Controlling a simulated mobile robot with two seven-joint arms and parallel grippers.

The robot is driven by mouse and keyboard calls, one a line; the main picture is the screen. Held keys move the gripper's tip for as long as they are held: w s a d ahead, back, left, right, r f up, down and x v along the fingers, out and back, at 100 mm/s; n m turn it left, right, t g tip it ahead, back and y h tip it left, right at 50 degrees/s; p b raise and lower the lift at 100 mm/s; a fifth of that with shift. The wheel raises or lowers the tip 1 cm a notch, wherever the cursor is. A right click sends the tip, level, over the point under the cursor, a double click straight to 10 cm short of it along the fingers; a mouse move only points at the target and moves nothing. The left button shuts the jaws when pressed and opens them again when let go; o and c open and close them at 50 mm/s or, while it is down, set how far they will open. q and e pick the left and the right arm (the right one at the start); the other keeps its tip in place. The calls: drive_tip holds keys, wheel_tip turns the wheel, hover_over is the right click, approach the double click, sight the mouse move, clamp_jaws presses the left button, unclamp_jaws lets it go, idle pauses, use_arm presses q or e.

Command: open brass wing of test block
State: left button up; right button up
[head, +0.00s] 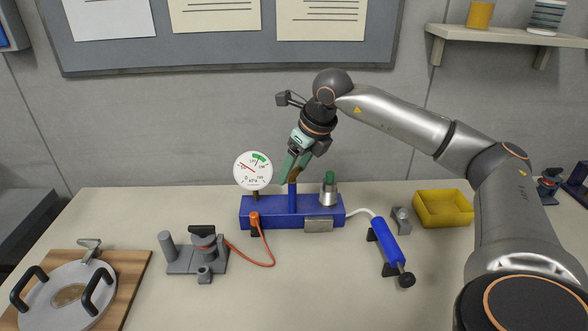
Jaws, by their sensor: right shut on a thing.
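The blue test block (270,212) sits on the bench in the head view, with a white dial gauge (253,170) on its left end. A blue post stands in its middle, and the small brass wing (294,175) is at the top of that post, partly hidden by green fingers. My right gripper (290,173) reaches down from above and is shut on the brass wing. A green-topped metal fitting (329,190) stands on the block to the right. My left gripper is not in view.
An orange hose (268,256) links the block to a grey device (200,252). A blue hand pump (387,242) joins by a pale hose on the right. A yellow bin (443,208) stands behind it. The front middle is clear.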

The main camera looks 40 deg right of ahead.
drive_tip(key=n, duration=0.2)
drive_tip(key=n+y+p, duration=0.1)
drive_tip(key=shift+d+r+n+g, duration=0.15)
drive_tip(key=shift+n+g, duration=0.15)
drive_tip(key=shift+n, duration=0.1)
drive_tip(key=shift+w+d+n+g+y+p, duration=0.1)
drive_tip(key=shift+n+g+y+p, duration=0.25)
drive_tip(key=shift+n+p, duration=0.6)
drive_tip(key=shift+n+g+y+p, duration=0.15)
drive_tip(key=shift+n+y+p, duration=0.4)
drive_tip(key=shift+n, duration=0.7)
drive_tip(key=o, duration=1.4)
drive_tip(key=v, duration=1.2)
drive_tip(key=shift+d+r, duration=0.1)
drive_tip(key=shift+r, duration=0.05)
